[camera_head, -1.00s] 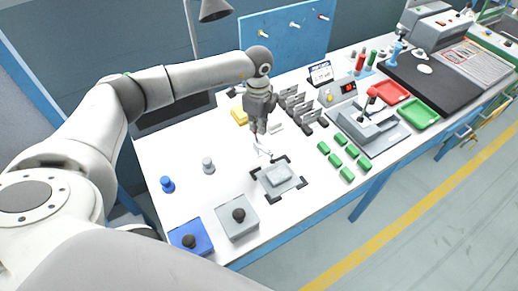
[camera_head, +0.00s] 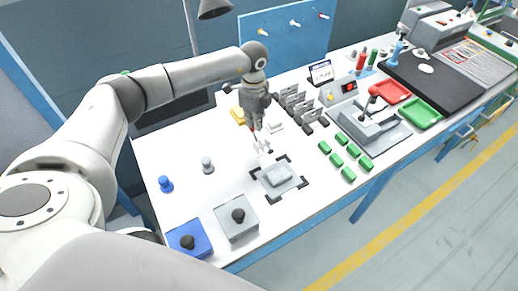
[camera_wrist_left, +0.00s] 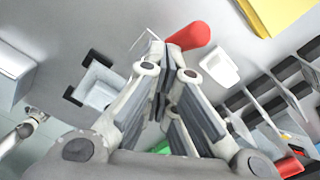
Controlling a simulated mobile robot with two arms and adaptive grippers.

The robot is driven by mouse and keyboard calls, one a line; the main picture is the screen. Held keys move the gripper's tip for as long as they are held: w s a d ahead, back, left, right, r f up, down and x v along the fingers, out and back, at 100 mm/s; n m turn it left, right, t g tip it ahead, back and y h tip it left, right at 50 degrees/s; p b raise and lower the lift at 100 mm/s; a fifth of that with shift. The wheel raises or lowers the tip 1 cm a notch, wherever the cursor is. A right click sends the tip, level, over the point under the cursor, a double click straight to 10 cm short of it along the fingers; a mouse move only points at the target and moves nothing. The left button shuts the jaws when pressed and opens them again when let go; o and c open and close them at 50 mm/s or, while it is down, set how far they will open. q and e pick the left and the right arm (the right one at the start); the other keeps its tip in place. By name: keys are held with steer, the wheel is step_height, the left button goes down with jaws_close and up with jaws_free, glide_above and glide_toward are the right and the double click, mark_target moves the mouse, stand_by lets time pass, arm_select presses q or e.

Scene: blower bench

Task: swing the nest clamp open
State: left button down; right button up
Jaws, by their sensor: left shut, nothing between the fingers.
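The nest (camera_head: 297,184) is a grey plate with black corner brackets and a pale block on it, near the bench's front middle. It also shows in the wrist view (camera_wrist_left: 97,90). The clamp (camera_head: 264,147) shows as a small pale metal part behind the nest. Its red handle (camera_wrist_left: 188,36) shows in the wrist view just past my fingertips. My left gripper (camera_head: 258,127) points down behind the clamp, shut and empty. Its fingers are close to the handle; I cannot tell whether they touch. My right gripper is not in view.
Green blocks (camera_head: 338,159) lie right of the nest. Grey slotted racks (camera_head: 300,104) stand right of my gripper. A blue box (camera_head: 190,240) and a grey box (camera_head: 237,220), each with a black knob, sit at the front edge. The bench left of the nest is mostly clear.

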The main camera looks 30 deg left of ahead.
arm_select(q)
steer(key=shift+w+a+f, duration=0.15)
steer(key=shift+a, duration=0.05)
steer(key=shift+w+a+f+b, duration=0.25)
steer(key=shift+a+f+b, duration=0.1)
steer(key=shift+a+b, duration=0.2)
step_height(320, 180, up, 10)
steer(key=p, duration=0.7)
steer(key=shift+p, duration=0.3)
steer(key=shift+d, duration=0.1)
stand_by(0.4)
